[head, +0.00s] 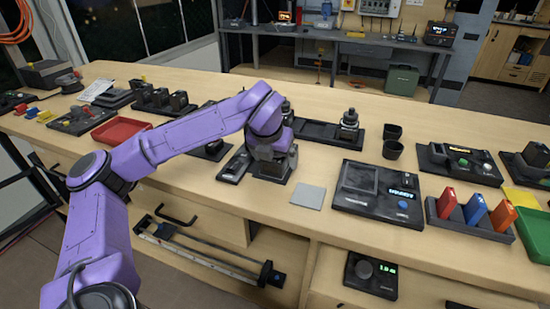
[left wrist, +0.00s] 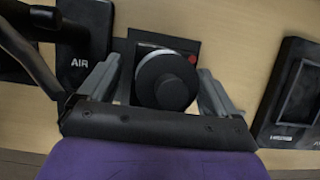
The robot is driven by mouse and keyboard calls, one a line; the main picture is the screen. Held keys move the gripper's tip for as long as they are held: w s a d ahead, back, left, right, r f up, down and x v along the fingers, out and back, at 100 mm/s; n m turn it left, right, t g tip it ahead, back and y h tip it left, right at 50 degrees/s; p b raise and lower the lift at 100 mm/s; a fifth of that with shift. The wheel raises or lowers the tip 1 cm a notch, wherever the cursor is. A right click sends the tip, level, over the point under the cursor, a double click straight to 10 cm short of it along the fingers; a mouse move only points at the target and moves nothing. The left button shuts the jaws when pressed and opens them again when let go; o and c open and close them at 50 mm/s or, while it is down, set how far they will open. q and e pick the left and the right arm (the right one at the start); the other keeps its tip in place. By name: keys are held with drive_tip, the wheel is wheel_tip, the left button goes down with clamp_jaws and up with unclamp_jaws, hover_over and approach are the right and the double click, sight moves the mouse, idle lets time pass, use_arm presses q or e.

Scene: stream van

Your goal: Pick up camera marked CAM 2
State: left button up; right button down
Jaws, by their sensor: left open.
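My left gripper (head: 268,165) is over the bench, pointing down. In the left wrist view its two open fingers (left wrist: 160,72) stand on either side of a round black knobbed thing (left wrist: 168,80), with a gap on each side. This thing sits on a dark square base (left wrist: 184,45) with a red dot. It looks like a camera seen from above, but no CAM 2 marking can be read. In the head view the gripper mostly hides it. Another small camera-like device (head: 349,122) stands upright on a dark tray behind, to the right. My right gripper is not in view.
A dark box marked AIR (left wrist: 82,35) lies close to the left finger. A grey square pad (head: 308,196) and a black console (head: 378,193) with a lit display are to the right. A red tray (head: 121,131) is at left.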

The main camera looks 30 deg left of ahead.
use_arm(q)
drive_tip(key=shift+r, duration=0.1)
drive_tip(key=c, duration=1.5)
